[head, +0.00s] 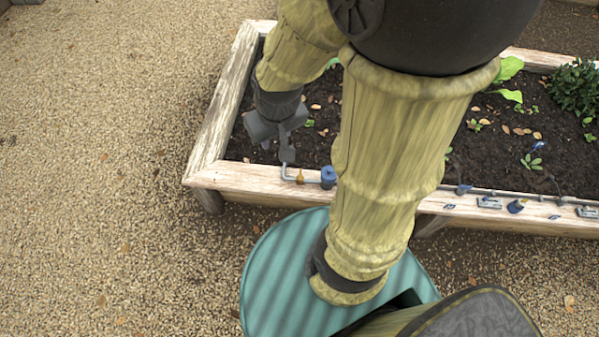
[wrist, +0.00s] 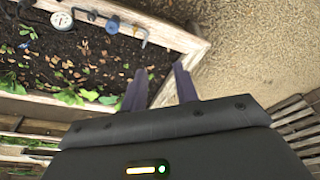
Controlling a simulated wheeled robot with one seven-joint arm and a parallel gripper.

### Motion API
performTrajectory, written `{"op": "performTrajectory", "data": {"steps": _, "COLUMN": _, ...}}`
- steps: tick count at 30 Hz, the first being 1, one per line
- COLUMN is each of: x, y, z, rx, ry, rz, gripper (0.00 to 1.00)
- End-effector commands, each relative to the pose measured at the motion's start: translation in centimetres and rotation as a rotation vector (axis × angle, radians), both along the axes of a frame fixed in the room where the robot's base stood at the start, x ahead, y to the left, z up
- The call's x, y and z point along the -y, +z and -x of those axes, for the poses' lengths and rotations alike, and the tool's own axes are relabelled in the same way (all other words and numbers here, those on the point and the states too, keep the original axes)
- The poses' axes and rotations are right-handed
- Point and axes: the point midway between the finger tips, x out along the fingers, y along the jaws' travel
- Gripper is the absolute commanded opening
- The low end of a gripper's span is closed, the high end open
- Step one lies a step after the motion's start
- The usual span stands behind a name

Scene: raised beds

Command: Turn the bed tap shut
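The bed tap's pipework runs along the near rim of the raised bed, close to its left corner. In the head view I see a bent grey pipe, a small brass fitting (head: 300,177) and a blue knob (head: 328,177). The blue part also shows at the top of the wrist view (wrist: 112,24). I cannot tell the tap's exact setting. My gripper (head: 280,140) hangs over the bed's left corner, near the bent pipe. In the wrist view my gripper (wrist: 160,88) has its two fingers apart with nothing between them; the tap is beyond and left of them.
A white-faced gauge (wrist: 62,20) stands beside the pipework. The wooden bed rim (head: 230,176) encloses soil with seedlings and a bush (head: 575,88). Blue and grey fittings (head: 516,206) line the rim to the right. Gravel (head: 100,200) lies open at left. My arm hides part of the rim.

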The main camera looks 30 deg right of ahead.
Motion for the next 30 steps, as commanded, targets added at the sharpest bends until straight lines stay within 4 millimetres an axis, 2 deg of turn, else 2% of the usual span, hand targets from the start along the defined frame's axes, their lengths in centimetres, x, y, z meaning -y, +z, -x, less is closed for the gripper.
{"op": "performTrajectory", "data": {"steps": 5, "x": 0.9, "y": -3.1, "z": -2.0, "rx": -0.019, "ry": -0.047, "rz": -0.006, "gripper": 0.3}}
{"op": "performTrajectory", "data": {"steps": 8, "x": 1.9, "y": -6.4, "z": -4.2, "rx": -0.04, "ry": -0.1, "rz": -0.012, "gripper": 0.3}}
{"op": "performTrajectory", "data": {"steps": 17, "x": 6.4, "y": -19.0, "z": -11.7, "rx": -0.116, "ry": -0.291, "rz": -0.036, "gripper": 0.3}}
{"op": "performTrajectory", "data": {"steps": 21, "x": 9.0, "y": -25.7, "z": -14.5, "rx": -0.151, "ry": -0.384, "rz": -0.047, "gripper": 0.3}}
{"op": "performTrajectory", "data": {"steps": 27, "x": 13.0, "y": -35.5, "z": -17.4, "rx": -0.197, "ry": -0.512, "rz": -0.061, "gripper": 0.3}}
{"op": "performTrajectory", "data": {"steps": 30, "x": 14.4, "y": -39.0, "z": -18.3, "rx": -0.214, "ry": -0.559, "rz": -0.066, "gripper": 0.3}}
